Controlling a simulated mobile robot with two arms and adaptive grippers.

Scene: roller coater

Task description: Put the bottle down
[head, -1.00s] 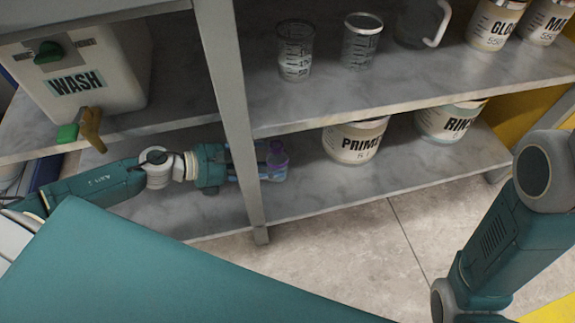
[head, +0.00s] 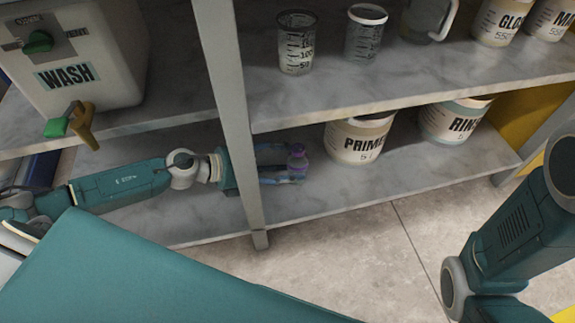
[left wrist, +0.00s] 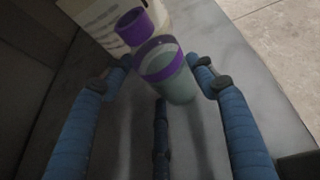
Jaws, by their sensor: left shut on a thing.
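The bottle (head: 297,158) is small and translucent with a purple cap and band. In the head view it is over the lower shelf (head: 210,212), just right of the grey post. My left gripper (head: 284,166) reaches in behind the post and is shut on the bottle. In the left wrist view the bottle (left wrist: 172,80) sits between the fingertips of my left gripper (left wrist: 163,70), with the shelf surface below. I cannot tell whether its base touches the shelf. My right gripper is out of view; only part of my right arm shows.
The PRIMER tub (head: 357,140) stands right of the bottle, with the RINSE tub (head: 452,120) beyond it. The grey post (head: 232,120) crosses in front of my left arm. Measuring cups (head: 296,42) stand on the upper shelf. The front of the lower shelf looks clear.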

